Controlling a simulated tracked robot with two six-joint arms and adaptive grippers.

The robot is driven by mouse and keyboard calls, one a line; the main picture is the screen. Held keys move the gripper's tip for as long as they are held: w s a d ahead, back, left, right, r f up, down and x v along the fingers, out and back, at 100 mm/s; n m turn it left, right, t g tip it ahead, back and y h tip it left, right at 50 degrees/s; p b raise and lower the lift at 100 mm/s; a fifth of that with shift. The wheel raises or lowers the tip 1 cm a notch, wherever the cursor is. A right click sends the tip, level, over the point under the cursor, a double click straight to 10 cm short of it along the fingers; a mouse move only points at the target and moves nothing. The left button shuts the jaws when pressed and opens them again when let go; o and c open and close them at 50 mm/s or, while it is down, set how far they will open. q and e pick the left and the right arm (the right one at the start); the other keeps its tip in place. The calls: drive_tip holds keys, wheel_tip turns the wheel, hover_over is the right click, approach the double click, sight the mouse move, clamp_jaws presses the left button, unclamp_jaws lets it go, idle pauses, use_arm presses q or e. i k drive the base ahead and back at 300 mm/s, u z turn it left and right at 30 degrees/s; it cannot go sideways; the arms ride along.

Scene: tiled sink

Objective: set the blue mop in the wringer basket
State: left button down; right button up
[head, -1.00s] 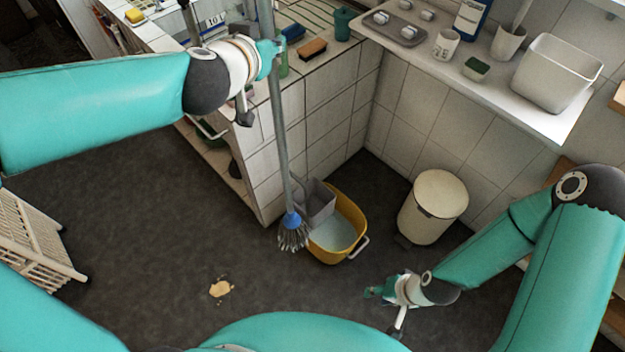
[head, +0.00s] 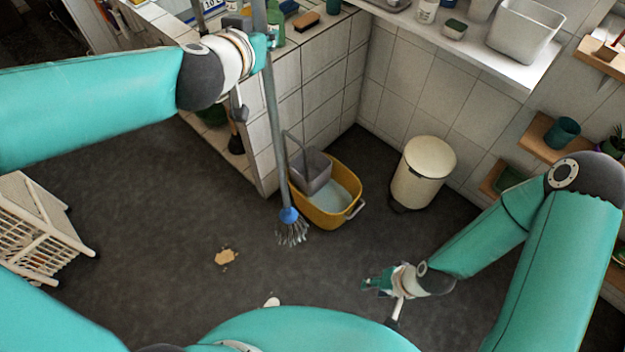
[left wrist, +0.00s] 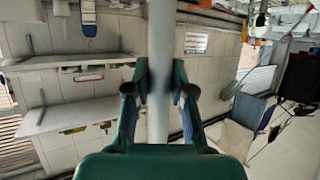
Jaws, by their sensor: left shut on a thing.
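The blue mop (head: 289,215) hangs nearly upright on a long grey pole, its blue head and grey strands in front of the yellow bucket (head: 325,220). The grey wringer basket (head: 311,172) sits at the back left of the bucket, behind the pole. The mop head is outside the basket, to its lower left in the head view. My left gripper (head: 268,42) is shut on the pole high up; the pole (left wrist: 160,70) runs between its fingers in the left wrist view. My right gripper (head: 368,283) is low at the right, away from the bucket; its finger gap is unclear.
A cream bin (head: 424,170) stands right of the bucket. The tiled counter (head: 318,65) rises behind it. A white rack (head: 40,230) stands at the left.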

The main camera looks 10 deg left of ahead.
sight(326, 192)
drive_tip(key=z, duration=0.3)
drive_tip(key=i, duration=1.3)
drive_tip(key=u, duration=0.4)
